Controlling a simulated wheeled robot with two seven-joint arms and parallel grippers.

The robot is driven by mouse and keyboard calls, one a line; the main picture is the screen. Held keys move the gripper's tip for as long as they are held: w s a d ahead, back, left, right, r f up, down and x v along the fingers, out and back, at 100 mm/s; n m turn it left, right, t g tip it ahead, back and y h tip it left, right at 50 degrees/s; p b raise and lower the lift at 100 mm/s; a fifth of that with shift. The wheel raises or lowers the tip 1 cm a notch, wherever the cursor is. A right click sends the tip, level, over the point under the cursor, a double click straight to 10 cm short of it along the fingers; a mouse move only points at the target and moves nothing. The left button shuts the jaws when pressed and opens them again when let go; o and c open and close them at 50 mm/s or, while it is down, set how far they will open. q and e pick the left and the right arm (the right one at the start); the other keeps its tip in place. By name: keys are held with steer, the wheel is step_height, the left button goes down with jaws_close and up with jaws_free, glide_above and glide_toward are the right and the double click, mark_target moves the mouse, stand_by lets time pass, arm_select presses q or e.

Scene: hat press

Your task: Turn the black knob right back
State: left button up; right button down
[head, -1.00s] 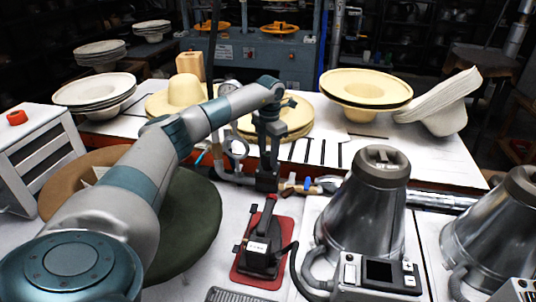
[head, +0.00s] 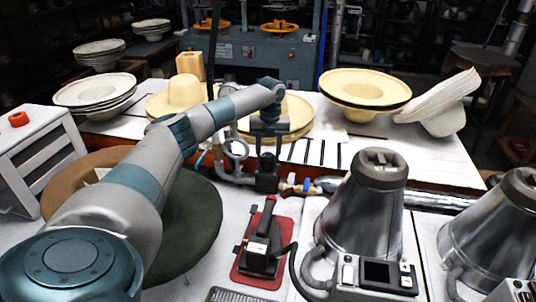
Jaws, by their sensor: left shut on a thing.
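My left gripper (head: 268,150) points down at a dark fitting (head: 266,183) on the near edge of the rear table, beside a grey looped pipe. It is shut on the black knob at the top of this fitting. Dark fingers against dark parts hide most of the knob, so its turn angle cannot be read. My right gripper is not in view.
A black iron (head: 262,245) on a red pad stands in front of the fitting. Metal cones (head: 365,210) stand at the right. Pale hats (head: 365,88) and a green hat brim (head: 195,225) lie around. A white drawer unit (head: 40,150) is at left.

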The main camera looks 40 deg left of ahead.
mark_target(269, 153)
arm_select(q)
steer(key=n, duration=0.2)
steer(key=n+p, duration=0.1)
steer(key=n, duration=0.1)
steer(key=shift+a+r+n, duration=0.1)
steer(key=shift+r+n, duration=0.1)
steer(key=shift+n, duration=0.2)
steer(key=n+p, duration=0.1)
steer(key=n, duration=0.3)
steer(key=shift+w+n+p, duration=0.1)
steer(key=shift+n+p, duration=0.25)
steer(key=shift+n, duration=0.05)
steer(key=o, duration=1.1)
steer(key=shift+f, duration=0.1)
steer(key=shift+c, duration=0.2)
step_height(269, 153, up, 17)
steer(key=b, duration=0.4)
steer(key=shift+w+r+b, duration=0.2)
steer(key=shift+w+b, duration=0.05)
steer(key=shift+b, duration=0.15)
